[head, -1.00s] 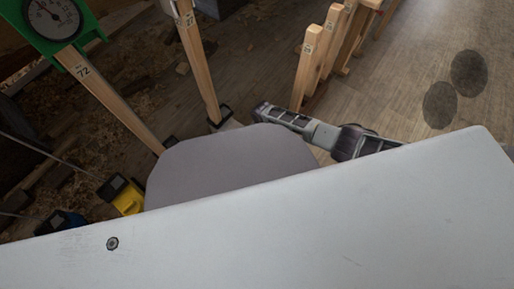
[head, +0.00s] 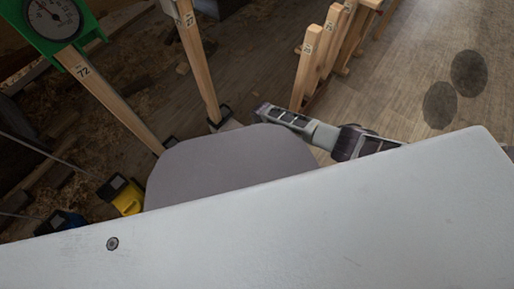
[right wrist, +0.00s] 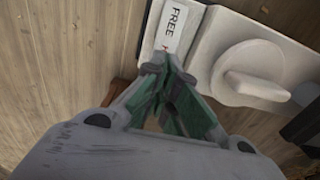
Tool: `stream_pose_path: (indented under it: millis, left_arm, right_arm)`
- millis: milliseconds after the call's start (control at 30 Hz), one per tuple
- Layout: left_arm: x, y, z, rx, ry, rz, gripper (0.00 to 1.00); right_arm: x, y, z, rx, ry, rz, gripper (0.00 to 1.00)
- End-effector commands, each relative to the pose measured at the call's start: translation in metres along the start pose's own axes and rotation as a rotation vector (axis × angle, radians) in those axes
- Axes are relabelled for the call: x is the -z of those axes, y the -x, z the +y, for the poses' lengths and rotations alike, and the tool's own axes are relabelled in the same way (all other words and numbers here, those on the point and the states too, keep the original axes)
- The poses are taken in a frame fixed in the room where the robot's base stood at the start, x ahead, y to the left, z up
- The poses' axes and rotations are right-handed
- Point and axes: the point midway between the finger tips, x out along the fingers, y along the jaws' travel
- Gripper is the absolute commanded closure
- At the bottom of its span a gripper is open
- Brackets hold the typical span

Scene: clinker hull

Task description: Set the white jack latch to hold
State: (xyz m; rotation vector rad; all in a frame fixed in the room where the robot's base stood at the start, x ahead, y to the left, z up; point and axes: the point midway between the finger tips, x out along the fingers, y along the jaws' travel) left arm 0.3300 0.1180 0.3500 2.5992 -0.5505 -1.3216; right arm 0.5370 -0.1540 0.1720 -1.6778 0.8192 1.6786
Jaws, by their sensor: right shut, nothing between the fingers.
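In the right wrist view the white jack (right wrist: 215,40) has a round boss with a lever-like white latch (right wrist: 258,86) pointing right. A label (right wrist: 176,22) reading FREE lies left of the latch; a second, reddish mark below it is mostly hidden by the fingers. My right gripper (right wrist: 166,75) is shut and empty, its green-padded fingertips by the label's lower end, left of the latch. I cannot tell whether the tips touch the jack. In the head view my right arm reaches in from the right, with its gripper hidden. My left gripper is not in view.
A yellow jack (head: 127,198) and a blue one (head: 62,223) stand at the left. A wooden post marked 72 (head: 120,108) is near a green-framed dial (head: 52,18). Another post (head: 200,70) and several upright timbers (head: 314,62) stand beyond. Open floor lies at upper right.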

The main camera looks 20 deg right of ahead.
Motion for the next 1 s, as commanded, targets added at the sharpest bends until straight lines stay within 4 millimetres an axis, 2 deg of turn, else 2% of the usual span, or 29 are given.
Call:
stream_pose_path:
  millis: [567, 1000]
  left_arm:
    - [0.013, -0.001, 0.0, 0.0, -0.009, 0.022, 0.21]
    - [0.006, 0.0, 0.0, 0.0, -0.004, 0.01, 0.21]
  right_arm:
    - [0.0, -0.001, 0.0, 0.0, 0.0, 0.0, 1.0]
    - [0.001, -0.005, 0.0, 0.0, -0.001, 0.0, 1.0]
